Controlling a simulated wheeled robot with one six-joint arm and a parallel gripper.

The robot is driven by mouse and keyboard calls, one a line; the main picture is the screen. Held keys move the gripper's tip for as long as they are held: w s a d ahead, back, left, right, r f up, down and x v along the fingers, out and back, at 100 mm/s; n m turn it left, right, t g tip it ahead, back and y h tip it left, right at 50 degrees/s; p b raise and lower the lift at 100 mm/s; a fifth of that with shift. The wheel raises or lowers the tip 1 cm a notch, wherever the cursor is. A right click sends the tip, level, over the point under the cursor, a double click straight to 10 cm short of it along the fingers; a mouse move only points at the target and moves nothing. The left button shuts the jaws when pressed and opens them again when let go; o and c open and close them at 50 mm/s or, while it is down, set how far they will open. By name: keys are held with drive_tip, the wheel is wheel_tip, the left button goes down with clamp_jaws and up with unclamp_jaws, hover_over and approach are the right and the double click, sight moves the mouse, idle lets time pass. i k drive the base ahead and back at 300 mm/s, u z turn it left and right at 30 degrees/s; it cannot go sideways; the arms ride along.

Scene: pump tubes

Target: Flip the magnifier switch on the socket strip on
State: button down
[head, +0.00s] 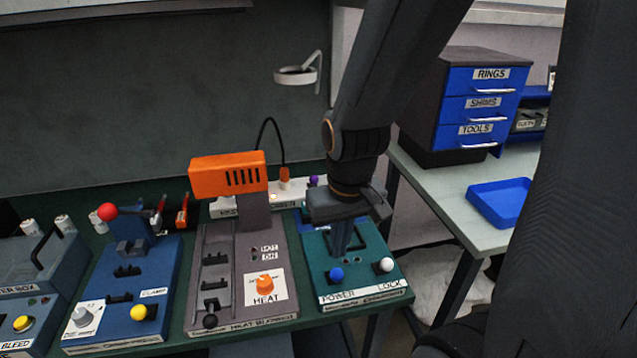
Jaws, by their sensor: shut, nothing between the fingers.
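The white socket strip (297,189) lies along the back of the bench, partly hidden behind the orange heat unit and my gripper. A label on its front is only partly readable, and I cannot make out the magnifier switch or its position. An orange plug (284,180) with a black cable stands on the strip, and a small purple part (314,181) shows right of it. A white magnifier lamp (298,74) hangs at the back wall. My gripper (341,250) is shut and empty, fingers down over the teal panel, in front and to the right of the strip.
The teal panel (385,293) has a blue and a white knob. The orange heat unit (228,173) stands tall left of my gripper. The blue clamp panel (105,315) is farther left. A side table with a blue tray (500,202) and drawer cabinet (478,108) stands right.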

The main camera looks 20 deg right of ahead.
sight(313, 179)
drive_tip(key=k, duration=0.95)
drive_tip(key=z, duration=1.85)
drive_tip(key=i, duration=0.9)
drive_tip(key=u, duration=1.75)
drive_tip(key=i, duration=0.5)
